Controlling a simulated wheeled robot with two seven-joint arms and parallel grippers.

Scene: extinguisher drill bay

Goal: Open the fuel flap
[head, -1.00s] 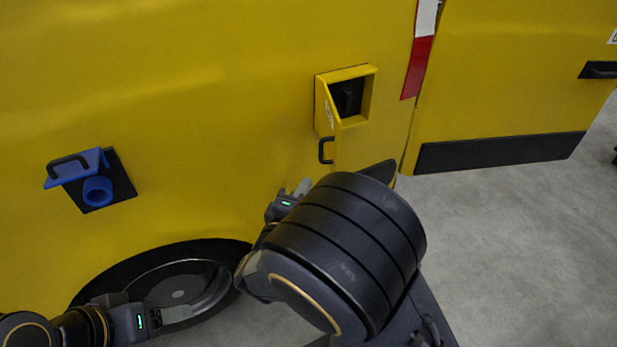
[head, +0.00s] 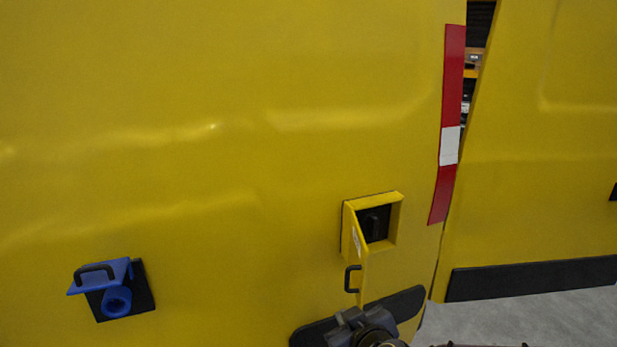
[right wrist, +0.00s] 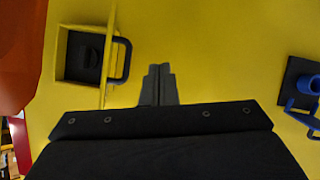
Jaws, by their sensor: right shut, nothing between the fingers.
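The yellow fuel flap (head: 351,236) stands swung out from the left side of its square recess (head: 396,222) in the yellow vehicle side. A black cap (head: 374,222) shows inside. The flap's black handle (head: 352,279) is near its lower outer edge. In the right wrist view the flap (right wrist: 108,75) is nearly edge-on, its handle (right wrist: 123,60) beside it. My right gripper (head: 355,325) is below the flap in the head view. In the right wrist view its fingers (right wrist: 158,80) are shut and empty, beside the handle with a gap. My left gripper is not in view.
A blue inlet (head: 117,301) with a raised blue cover (head: 103,275) and black handle is at the left on the vehicle side. A red-and-white strip (head: 449,145) runs beside the panel gap at right. Grey floor (head: 480,324) shows lower right.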

